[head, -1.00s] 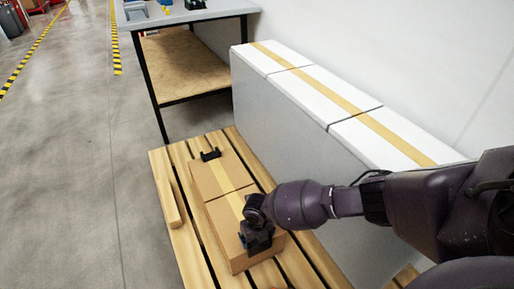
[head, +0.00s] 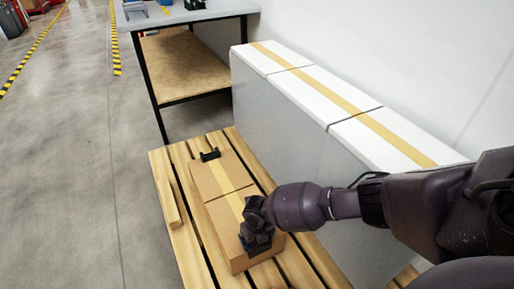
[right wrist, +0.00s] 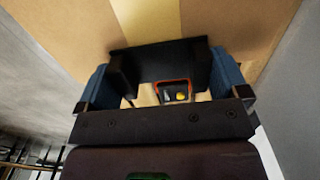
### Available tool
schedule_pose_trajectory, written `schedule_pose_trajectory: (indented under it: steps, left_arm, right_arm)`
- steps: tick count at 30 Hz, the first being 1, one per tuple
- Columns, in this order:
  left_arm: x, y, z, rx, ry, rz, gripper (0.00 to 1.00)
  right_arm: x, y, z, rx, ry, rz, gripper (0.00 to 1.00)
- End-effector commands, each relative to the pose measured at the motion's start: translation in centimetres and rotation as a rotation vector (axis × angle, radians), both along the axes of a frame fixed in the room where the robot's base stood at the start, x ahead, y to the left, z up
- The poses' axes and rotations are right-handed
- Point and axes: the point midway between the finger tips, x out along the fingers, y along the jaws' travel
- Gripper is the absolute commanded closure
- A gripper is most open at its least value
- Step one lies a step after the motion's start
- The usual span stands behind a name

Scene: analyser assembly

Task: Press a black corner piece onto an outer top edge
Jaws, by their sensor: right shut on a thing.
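A brown cardboard box (head: 224,211) with a yellow tape strip lies on the wooden pallet (head: 168,200). One black corner piece (head: 211,154) sits on the far top edge of the box. My right gripper (head: 259,246) is at the near end of the box, over its top edge. In the right wrist view its blue fingers are shut on another black corner piece (right wrist: 160,56), which lies against the cardboard across the tape. Whether it is fully seated on the edge cannot be told. My left gripper is not in view.
A tall white block of boxes with a tape strip (head: 352,104) stands right of the pallet, close to my right arm. A table (head: 185,14) with a lower wooden shelf stands behind.

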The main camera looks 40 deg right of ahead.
Motion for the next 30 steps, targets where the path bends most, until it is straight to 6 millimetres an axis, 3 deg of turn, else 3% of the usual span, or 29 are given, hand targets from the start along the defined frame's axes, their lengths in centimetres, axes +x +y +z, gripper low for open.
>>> schedule_pose_trajectory:
  steps: [1,9,10,11,20,30]
  left_arm:
    - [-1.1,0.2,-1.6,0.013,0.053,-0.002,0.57]
    - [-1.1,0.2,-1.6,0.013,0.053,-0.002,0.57]
    - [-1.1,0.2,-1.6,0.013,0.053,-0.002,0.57]
    - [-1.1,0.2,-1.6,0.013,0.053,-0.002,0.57]
    - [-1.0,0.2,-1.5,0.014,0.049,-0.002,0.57]
    - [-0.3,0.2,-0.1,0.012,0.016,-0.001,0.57]
  right_arm:
    - [-0.2,0.0,-0.4,0.000,0.005,0.000,0.30]
    - [-0.2,0.0,-0.4,0.000,0.004,0.000,0.30]
    - [-0.2,0.0,-0.4,0.000,0.004,0.000,0.03]
    - [-0.2,0.0,-0.4,0.000,0.004,0.000,0.00]
    - [-0.2,0.0,-0.2,0.000,0.004,0.000,0.00]
    - [0.0,0.0,1.8,0.001,-0.001,0.000,0.00]
